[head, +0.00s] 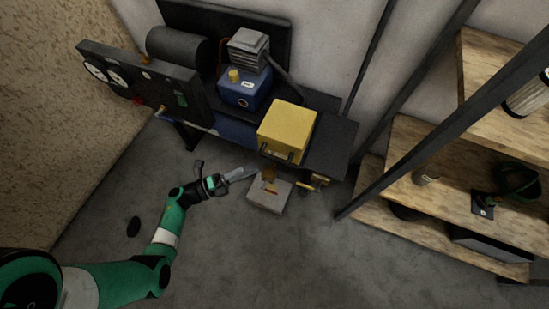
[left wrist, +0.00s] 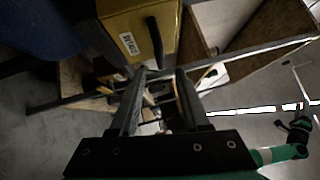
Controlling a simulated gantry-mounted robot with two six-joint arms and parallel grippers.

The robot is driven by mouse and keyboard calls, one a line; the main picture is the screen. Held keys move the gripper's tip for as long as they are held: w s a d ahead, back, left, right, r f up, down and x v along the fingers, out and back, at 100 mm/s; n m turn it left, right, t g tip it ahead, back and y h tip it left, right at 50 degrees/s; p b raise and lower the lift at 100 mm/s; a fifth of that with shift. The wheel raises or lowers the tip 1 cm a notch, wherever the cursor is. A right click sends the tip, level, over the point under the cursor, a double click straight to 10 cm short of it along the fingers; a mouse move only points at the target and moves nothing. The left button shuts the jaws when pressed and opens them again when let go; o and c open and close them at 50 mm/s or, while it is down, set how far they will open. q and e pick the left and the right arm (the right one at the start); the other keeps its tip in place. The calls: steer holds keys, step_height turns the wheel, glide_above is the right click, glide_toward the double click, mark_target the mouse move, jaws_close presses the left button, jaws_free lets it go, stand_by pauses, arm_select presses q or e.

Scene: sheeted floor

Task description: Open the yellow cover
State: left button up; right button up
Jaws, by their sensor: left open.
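The yellow cover (head: 289,128) is a boxy housing on the dark bench, with a dark handle (head: 277,155) on its front face. It looks shut. In the left wrist view the cover (left wrist: 113,22) fills the upper left, with a white label and the black handle (left wrist: 155,42) upright on its face. My left gripper (head: 252,171) is open and empty, below and left of the handle in the head view. In the left wrist view its two fingers (left wrist: 161,76) point toward the handle's lower end, which appears just beyond the left fingertip. I cannot see any contact. My right gripper does not show.
A blue machine (head: 243,92) with a yellow cap stands left of the cover, beside a gauge panel (head: 140,82). A grey box (head: 269,194) lies on the floor below the cover. Wooden shelves (head: 450,200) and a dark post stand right. The front floor is mostly clear.

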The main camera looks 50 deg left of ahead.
mark_target(274, 158)
arm_select(q)
steer(key=b+x, duration=0.1)
steer(key=x, duration=0.7)
steer(key=shift+w+r+b, duration=0.1)
steer(key=shift+w+b, duration=0.2)
steer(key=shift+w, duration=0.05)
steer(key=shift+c, duration=0.4)
jaws_close()
stand_by(0.5)
